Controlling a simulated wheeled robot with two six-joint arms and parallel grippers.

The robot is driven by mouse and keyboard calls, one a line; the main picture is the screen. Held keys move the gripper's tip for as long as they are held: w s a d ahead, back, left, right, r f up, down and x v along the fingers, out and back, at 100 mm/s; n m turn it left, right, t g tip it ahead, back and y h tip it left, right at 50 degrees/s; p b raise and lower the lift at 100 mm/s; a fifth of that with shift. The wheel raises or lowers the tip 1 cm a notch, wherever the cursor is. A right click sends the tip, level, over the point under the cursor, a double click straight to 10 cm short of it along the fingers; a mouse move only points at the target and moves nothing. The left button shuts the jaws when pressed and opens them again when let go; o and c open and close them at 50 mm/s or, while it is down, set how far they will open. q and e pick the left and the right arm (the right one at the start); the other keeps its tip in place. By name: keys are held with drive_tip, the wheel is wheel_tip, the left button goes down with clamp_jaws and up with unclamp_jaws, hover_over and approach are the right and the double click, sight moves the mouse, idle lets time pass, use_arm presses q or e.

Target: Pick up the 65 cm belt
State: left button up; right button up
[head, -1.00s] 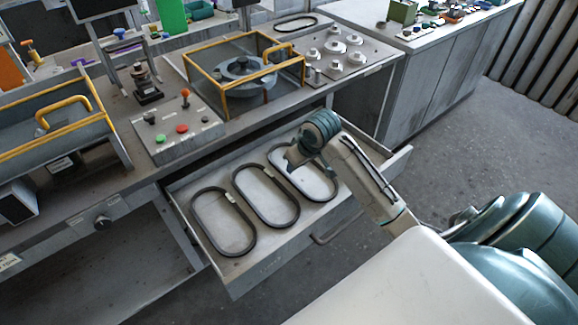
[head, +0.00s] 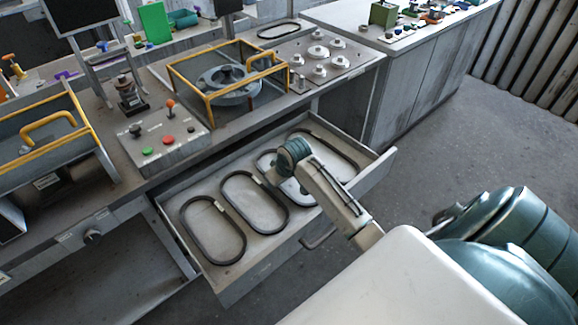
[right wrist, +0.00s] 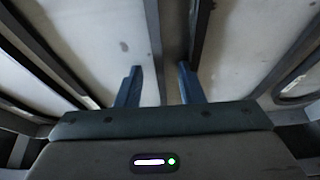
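Several dark oval belts with small pale tags lie flat in the open drawer (head: 190,270). In the head view they are a left belt (head: 184,222), a second belt (head: 225,200), a third belt (head: 259,160) partly under my right wrist, and a far-right belt (head: 345,152). I cannot read the tags, so I cannot tell which is the 65 cm one. My right gripper (right wrist: 159,75) is open, pointing down into the drawer. Dark belt strands (right wrist: 153,45) run close ahead of its fingers in the right wrist view; none is clearly gripped. My left gripper is out of view.
The workbench above the drawer holds a button box (head: 165,138), a yellow-framed blower housing (head: 228,85) and a panel with several knobs (head: 320,58). Another dark belt (head: 279,29) lies on the bench top. The drawer's walls surround my right gripper.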

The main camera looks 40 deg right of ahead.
drive_tip(key=c, duration=0.3)
clamp_jaws()
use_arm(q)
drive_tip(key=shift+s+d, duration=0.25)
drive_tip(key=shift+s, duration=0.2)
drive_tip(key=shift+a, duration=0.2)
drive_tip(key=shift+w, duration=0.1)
use_arm(e)
drive_tip(key=shift+r, duration=0.1)
